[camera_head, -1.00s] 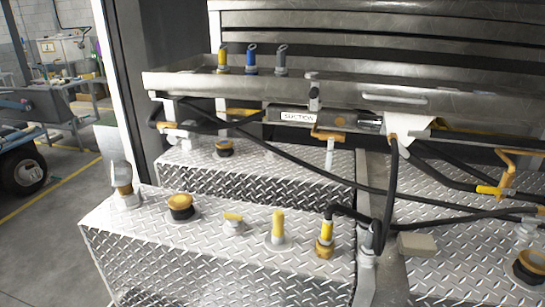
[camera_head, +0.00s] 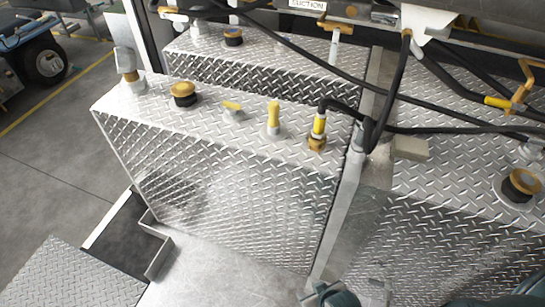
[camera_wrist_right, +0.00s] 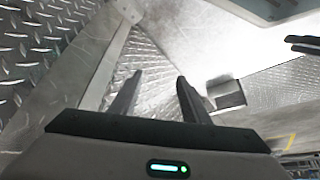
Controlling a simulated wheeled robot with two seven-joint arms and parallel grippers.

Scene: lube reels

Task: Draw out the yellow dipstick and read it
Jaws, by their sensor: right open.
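An upright yellow handle in a pale round base (camera_head: 273,115), which looks like the yellow dipstick, stands on the top of the diamond-plate tank. It is seated in the tank top, so its lower part is hidden. My right gripper (camera_head: 328,294) shows only partly at the bottom edge of the head view, well below and nearer than the handle. In the right wrist view its two dark fingers (camera_wrist_right: 157,97) are apart with nothing between them. Dark prongs (camera_wrist_right: 305,44) at that view's right edge look like my left gripper, but their opening is unclear.
On the tank top stand a black-and-yellow cap (camera_head: 184,95), a small yellow-topped fitting (camera_head: 232,108) and a yellow-and-brass hose fitting (camera_head: 318,130) close right of the handle. Black hoses (camera_head: 300,52) cross behind.

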